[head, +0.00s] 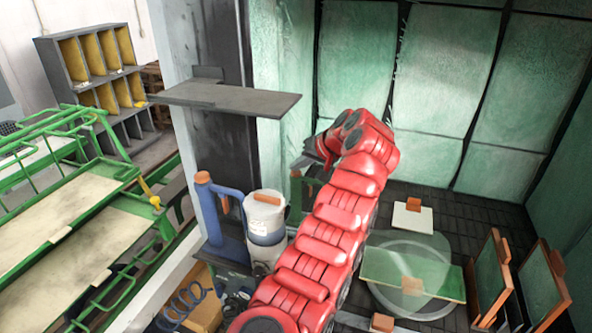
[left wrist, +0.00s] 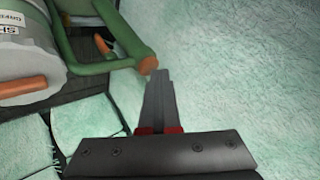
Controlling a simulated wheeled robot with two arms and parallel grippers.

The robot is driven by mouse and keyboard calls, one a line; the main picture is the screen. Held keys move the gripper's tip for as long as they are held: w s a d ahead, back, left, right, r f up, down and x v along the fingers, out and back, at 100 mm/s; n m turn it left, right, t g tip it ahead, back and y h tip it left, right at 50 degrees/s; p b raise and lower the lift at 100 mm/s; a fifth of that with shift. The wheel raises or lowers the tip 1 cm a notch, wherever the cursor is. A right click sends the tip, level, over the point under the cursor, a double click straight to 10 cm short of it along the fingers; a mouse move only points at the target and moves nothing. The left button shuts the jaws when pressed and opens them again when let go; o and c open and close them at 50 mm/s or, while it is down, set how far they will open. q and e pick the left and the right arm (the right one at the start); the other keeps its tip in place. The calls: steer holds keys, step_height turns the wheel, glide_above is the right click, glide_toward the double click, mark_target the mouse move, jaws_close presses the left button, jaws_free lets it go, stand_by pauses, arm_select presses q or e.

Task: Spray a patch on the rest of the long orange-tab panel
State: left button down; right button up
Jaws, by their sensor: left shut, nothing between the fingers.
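The long green panel with an orange tab (head: 440,283) lies flat on a pale round turntable (head: 385,302) in the booth. A see-through pale round shape overlaps it. My left gripper (head: 305,160), on the red arm, is raised left of the panel, in front of the booth's left wall. It is shut and empty; its fingers (left wrist: 160,78) point at the green handle (left wrist: 110,62) of a spray tool in the left wrist view. The tool has an orange tip and a pale labelled canister (left wrist: 25,65). The fingertips look close to the handle; I cannot tell whether they touch it. My right gripper is not in view.
A blue-handled sprayer (head: 228,215) with a white canister (head: 265,218) stands left of my arm. A grey shelf (head: 225,98) juts out above. A white square piece with an orange tab (head: 400,217) lies behind the panel. Framed panels (head: 490,285) lean at the right.

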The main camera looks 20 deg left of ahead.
mark_target(299, 174)
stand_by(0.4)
arm_select(q)
steer(key=shift+r, duration=0.9)
steer(key=shift+r+p, duration=1)
steer(key=shift+r, duration=1.55)
